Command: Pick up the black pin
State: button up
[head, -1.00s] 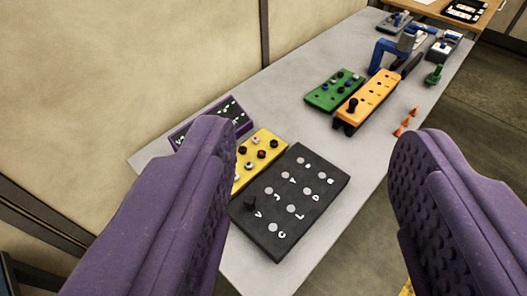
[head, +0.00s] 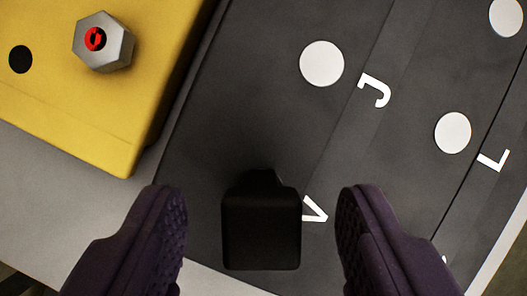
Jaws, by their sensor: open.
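The black pin (head: 261,230) stands on the black board (head: 250,110), beside the white letter V near the board's lower edge. It has a dark, squarish head with a narrower part showing behind it. My gripper (head: 262,215) is open, with one purple finger to the left of the pin and the other to the right. Gaps show between the pin and both fingers. Whatever holds the pin at its base is hidden under its head.
The board carries white round spots (head: 322,63) and white letters such as J and L. A yellow board (head: 90,80) with a hex nut (head: 103,41) lies close by at the upper left. Grey table surface (head: 60,195) shows below it.

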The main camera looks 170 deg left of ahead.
jog(key=shift+x, duration=0.9)
jog(key=shift+r, duration=0.1)
jog(key=c, duration=1.1)
jog(key=shift+o, duration=0.2)
jog(key=shift+r, duration=0.1)
notch_tip(320, 180, up, 4)
jog(key=shift+p, duration=1)
jog(key=s+d+b, duration=0.1)
jog(key=s+b, duration=0.3)
jog(key=s, duration=0.4)
jog(key=s+d+b, duration=0.2)
jog(key=s+b, duration=0.2)
jog(key=s, duration=0.3)
jog(key=shift+s+d+r+b, duration=0.3)
jog(key=shift+s+r, duration=0.1)
